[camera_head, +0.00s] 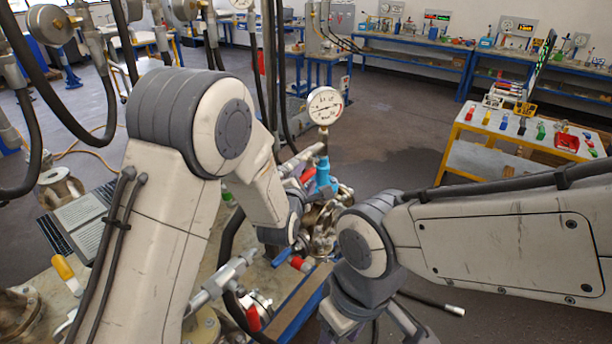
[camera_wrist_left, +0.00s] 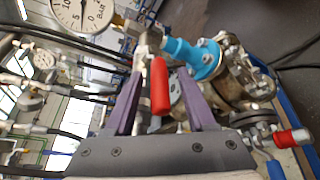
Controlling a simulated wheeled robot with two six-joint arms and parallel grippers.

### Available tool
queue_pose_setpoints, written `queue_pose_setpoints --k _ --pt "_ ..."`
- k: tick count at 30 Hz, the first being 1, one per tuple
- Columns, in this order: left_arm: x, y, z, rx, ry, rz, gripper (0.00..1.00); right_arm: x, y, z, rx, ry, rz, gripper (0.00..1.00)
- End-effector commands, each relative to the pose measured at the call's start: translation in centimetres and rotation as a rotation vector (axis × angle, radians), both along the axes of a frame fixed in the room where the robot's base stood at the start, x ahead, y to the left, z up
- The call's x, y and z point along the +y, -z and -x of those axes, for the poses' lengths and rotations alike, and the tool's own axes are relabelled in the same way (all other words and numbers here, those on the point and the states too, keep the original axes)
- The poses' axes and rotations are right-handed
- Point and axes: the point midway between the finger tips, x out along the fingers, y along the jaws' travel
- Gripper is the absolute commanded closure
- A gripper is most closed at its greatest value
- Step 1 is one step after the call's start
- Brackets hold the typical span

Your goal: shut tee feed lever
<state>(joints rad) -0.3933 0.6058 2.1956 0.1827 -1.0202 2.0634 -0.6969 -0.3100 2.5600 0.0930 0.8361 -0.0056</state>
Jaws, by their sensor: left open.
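A red lever (camera_wrist_left: 159,85) stands beside a blue tee fitting (camera_wrist_left: 196,56) in the left wrist view. I take it for the tee feed lever; its link to the valve behind is only partly visible. My left gripper (camera_wrist_left: 160,79) is open, with its purple fingers on either side of the red handle. I cannot tell whether either finger touches it. In the head view the blue tee (camera_head: 323,175) sits below a round pressure gauge (camera_head: 324,106), with the red lever (camera_head: 308,174) just left of it. My left fingers are largely hidden there behind my arm.
Another red handle (camera_wrist_left: 292,138) and a blue handle (camera_wrist_left: 275,169) lie at the lower right of the wrist view. A yellow lever (camera_head: 63,268) is on the left bench. Black hoses hang at the left. My right arm crosses near the vessel; open floor lies beyond.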

Motion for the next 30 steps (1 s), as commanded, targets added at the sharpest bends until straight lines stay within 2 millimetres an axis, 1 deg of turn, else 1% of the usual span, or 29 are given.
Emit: queue_pose_setpoints --k 5,6,8,9,10,30 --pt "0.03 0.01 -0.02 0.000 0.000 0.000 0.44 0.00 0.01 0.00 0.000 0.000 0.000 0.44" --pt "0.03 0.00 -0.01 0.000 0.000 0.000 0.52 0.00 0.01 0.00 0.000 0.000 0.000 0.44" --pt "0.03 0.00 -0.01 0.000 0.000 0.000 0.75 0.00 0.01 0.00 0.000 0.000 0.000 0.44" --pt "0.04 0.00 0.00 0.000 0.000 0.000 0.90 0.00 0.01 0.00 0.000 0.000 0.000 0.44" --pt "0.04 0.00 0.00 0.000 0.000 0.000 1.00 0.00 0.01 0.00 0.000 0.000 0.000 0.44" --pt "0.01 -0.04 0.03 -0.001 0.001 -0.001 1.00 0.00 0.01 0.00 0.000 0.000 0.000 0.44"
